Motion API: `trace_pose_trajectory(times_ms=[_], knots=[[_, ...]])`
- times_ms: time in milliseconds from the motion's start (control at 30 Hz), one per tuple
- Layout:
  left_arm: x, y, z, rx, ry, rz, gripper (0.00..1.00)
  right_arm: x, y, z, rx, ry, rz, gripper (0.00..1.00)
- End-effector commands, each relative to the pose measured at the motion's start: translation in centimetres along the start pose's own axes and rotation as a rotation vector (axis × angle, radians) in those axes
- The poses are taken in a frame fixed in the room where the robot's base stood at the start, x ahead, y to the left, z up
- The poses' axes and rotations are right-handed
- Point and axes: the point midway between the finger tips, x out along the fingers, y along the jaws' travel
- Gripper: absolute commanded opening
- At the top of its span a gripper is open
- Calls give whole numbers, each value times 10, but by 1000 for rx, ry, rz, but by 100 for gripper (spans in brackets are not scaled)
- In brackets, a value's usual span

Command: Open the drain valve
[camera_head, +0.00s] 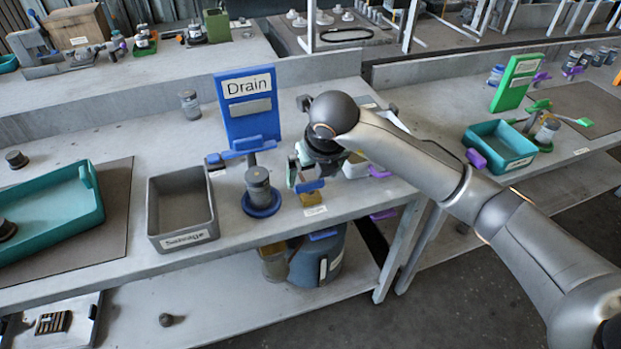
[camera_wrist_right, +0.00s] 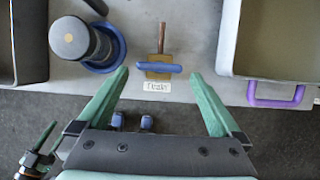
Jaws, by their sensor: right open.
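The drain valve (camera_wrist_right: 158,70) has a brass body, a copper pipe and a blue handle lying crosswise, with a small label below it. In the head view the brass valve (camera_head: 312,194) sits near the bench's front edge, partly hidden by my right gripper (camera_head: 304,178). In the right wrist view my right gripper (camera_wrist_right: 161,74) is open, with its green fingers apart and the blue handle showing between the tips. I cannot tell the height gap; nothing is held. The blue Drain sign (camera_head: 249,115) stands behind.
A dark canister on a blue round base (camera_head: 261,206) stands left of the valve, beside the grey Salvage bin (camera_head: 155,212). A tray with a purple handle (camera_wrist_right: 277,97) is close on the right. A teal tray (camera_head: 92,205) lies far left.

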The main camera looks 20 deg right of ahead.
Motion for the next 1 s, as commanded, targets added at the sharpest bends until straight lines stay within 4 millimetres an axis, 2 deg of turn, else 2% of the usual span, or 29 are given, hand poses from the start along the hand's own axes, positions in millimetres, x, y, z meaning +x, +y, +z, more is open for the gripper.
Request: trace_pose_trajectory(times_ms=[100,233,600,1000], knots=[[-1,0,-2,0,1,0,50,18,0,0,0,2,0,100],[-2,0,-2,0,1,0,50,31,0,0,0,1,1,100],[-2,0,-3,0,1,0,50,36,0,0,-2,-1,1,100],[-2,0,-3,0,2,0,50,36,0,0,-1,0,2,55]])
